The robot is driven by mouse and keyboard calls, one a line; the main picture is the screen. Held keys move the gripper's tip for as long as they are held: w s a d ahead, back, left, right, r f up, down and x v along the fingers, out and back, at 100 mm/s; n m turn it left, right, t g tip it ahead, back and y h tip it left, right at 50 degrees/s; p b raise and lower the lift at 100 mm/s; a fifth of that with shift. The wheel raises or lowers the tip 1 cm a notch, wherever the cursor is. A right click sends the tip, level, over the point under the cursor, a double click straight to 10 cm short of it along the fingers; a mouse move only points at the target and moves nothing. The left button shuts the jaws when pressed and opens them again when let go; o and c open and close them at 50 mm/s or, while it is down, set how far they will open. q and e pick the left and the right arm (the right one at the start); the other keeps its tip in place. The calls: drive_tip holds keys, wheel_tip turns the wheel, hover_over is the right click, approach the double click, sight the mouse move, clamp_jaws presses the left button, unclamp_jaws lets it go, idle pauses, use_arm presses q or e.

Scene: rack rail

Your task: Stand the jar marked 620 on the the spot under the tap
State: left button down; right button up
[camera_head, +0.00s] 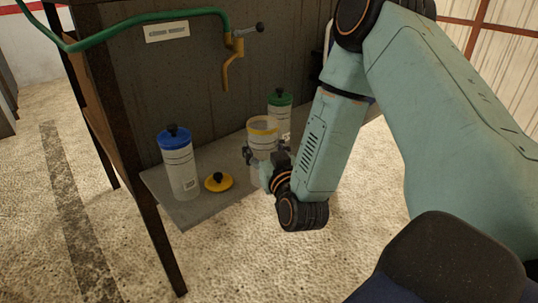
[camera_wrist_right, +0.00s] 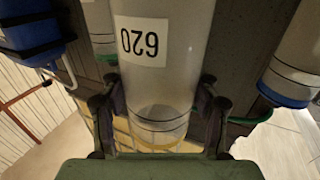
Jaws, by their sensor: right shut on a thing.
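The jar marked 620 (camera_wrist_right: 160,75) is clear, with a white label that shows upside down in the right wrist view. In the head view it is the open-topped jar with a yellow rim (camera_head: 262,133). My right gripper (camera_head: 266,165) is shut around it, one finger on each side in the wrist view (camera_wrist_right: 158,108). The jar looks upright over the shelf; whether its base touches the shelf is hidden. The brass tap (camera_head: 232,65) is on the dark panel above and left of the jar. The spot under it is not clearly marked. My left gripper is out of view.
On the grey shelf (camera_head: 160,187) stand a blue-lidded jar (camera_head: 178,165) at left and a green-lidded jar (camera_head: 281,108) behind the held one. A yellow lid (camera_head: 219,182) lies between the blue-lidded and held jars. A green hose (camera_head: 150,17) runs to the tap.

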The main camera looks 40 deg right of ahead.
drive_tip(key=w+a+f+b, duration=0.1)
drive_tip(key=w+b, duration=0.4)
drive_tip(key=w, duration=0.8)
drive_tip(key=shift+w+a, duration=0.2)
drive_tip(key=shift+w, duration=0.15)
drive_tip(key=shift+f, duration=0.1)
drive_tip(key=shift+f+b, duration=0.4)
drive_tip(key=shift+f, duration=0.1)
idle(0.6)
